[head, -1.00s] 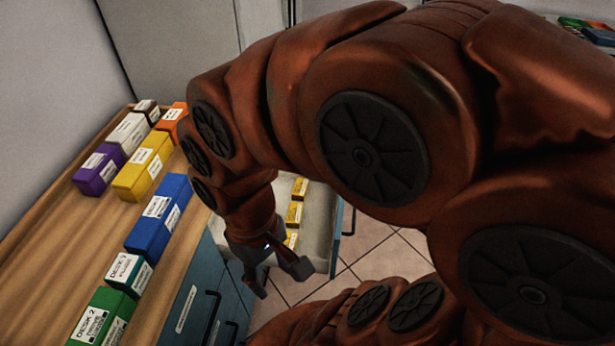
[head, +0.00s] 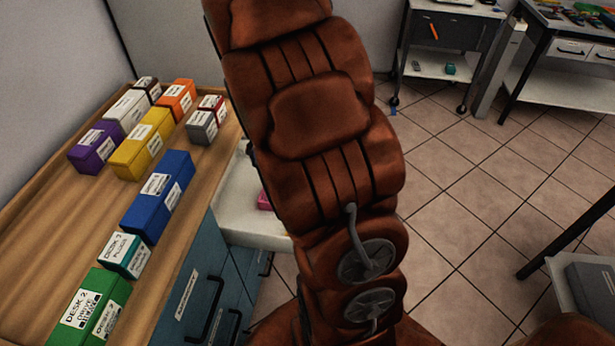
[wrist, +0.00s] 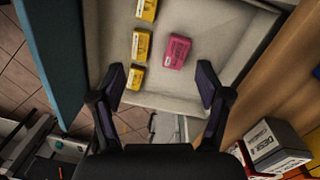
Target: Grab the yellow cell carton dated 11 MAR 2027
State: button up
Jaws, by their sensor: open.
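In the wrist view, three small yellow cartons lie in a row in an open pale drawer (wrist: 190,100): one at the top edge (wrist: 146,10), one in the middle (wrist: 141,45) and one nearest my gripper (wrist: 136,78). Their white labels are too small to read, so I cannot tell which bears 11 MAR 2027. A pink carton (wrist: 174,52) lies just right of the row. My gripper (wrist: 160,82) is open and empty, its fingers spread over the drawer's near part. In the head view my arm hides the gripper and the yellow cartons.
The drawer (head: 238,212) stands out from the blue cabinet (head: 195,285). On the wooden counter (head: 60,220) stand several labelled boxes, including a larger yellow box (head: 143,145) and a blue box (head: 158,196). A teal panel (wrist: 55,60) edges the drawer. Tiled floor to the right is open.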

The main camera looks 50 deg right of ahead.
jog(key=w+d+f+m+b, duration=0.1)
jog(key=w+d+f, duration=0.1)
jog(key=d+f, duration=0.4)
jog(key=w+d+f+m+b, duration=0.1)
jog(key=w+d+f, duration=0.2)
jog(key=d+f, duration=0.2)
jog(key=w+d+f+m+b, duration=0.1)
jog(key=w+d+f+m, duration=0.1)
jog(key=d+f, duration=0.4)
jog(key=shift+w+d+f+t+b, duration=0.2)
jog(key=shift+d+f+t+b, duration=0.15)
jog(key=shift+d, duration=0.25)
jog(key=shift+s+d+f+p, duration=0.15)
jog(key=shift+f+p, duration=0.15)
jog(key=shift+f, duration=1.6)
jog(key=shift+s+d+f+p, duration=0.15)
jog(key=shift+f+p, duration=0.15)
jog(key=shift+f, duration=1.6)
jog(key=shift+w, duration=0.1)
jog(key=shift+c, duration=0.2)
jog(key=c, duration=1.2)
jog(key=shift+r, duration=0.1)
jog(key=shift+c, duration=0.2)
